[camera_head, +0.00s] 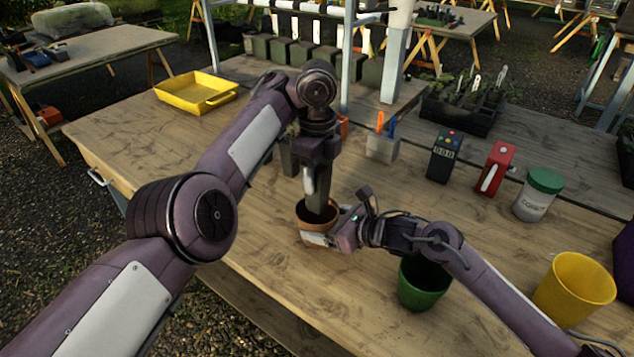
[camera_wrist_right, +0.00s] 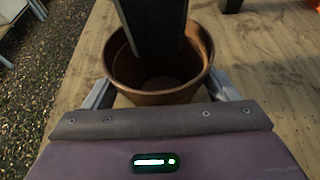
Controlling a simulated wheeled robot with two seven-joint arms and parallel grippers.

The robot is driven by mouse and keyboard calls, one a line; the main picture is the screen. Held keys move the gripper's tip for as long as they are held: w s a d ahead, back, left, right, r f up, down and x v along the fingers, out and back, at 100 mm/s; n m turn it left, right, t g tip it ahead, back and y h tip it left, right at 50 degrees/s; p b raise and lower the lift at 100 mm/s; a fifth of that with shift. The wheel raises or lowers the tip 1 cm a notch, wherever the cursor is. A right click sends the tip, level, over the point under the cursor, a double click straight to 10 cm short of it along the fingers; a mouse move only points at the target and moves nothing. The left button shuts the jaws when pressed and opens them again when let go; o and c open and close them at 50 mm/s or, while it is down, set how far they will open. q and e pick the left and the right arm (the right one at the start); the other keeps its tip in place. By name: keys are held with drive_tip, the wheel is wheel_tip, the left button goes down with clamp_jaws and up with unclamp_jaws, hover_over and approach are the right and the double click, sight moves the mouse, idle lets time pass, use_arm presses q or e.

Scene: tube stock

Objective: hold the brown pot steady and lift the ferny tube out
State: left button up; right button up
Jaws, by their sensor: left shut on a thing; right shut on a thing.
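The brown pot (camera_head: 303,212) stands on the wooden table near the middle of the head view. It also fills the upper middle of the right wrist view (camera_wrist_right: 160,97). My right gripper (camera_head: 325,238) is shut on it, one finger on each side. The dark ferny tube (camera_head: 323,192) is upright over the pot's mouth. My left gripper (camera_head: 316,165) is shut on it from above. In the right wrist view the tube (camera_wrist_right: 152,28) has its lower end above the pot's floor, which shows bare. My left arm hides the tube's top, so no fronds can be made out.
A green pot (camera_head: 423,285) stands close under my right forearm, with a yellow pot (camera_head: 574,290) farther right. A grey holder (camera_head: 382,147), a dark meter (camera_head: 444,156), a red device (camera_head: 496,167) and a green-lidded jar (camera_head: 538,195) stand behind. A yellow tray (camera_head: 196,92) lies back left; the table's left front is clear.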

idle(0.3)
drive_tip(key=o, duration=0.9)
drive_tip(key=shift+d, duration=0.1)
drive_tip(key=v, duration=1.2)
drive_tip(key=shift+f, duration=0.1)
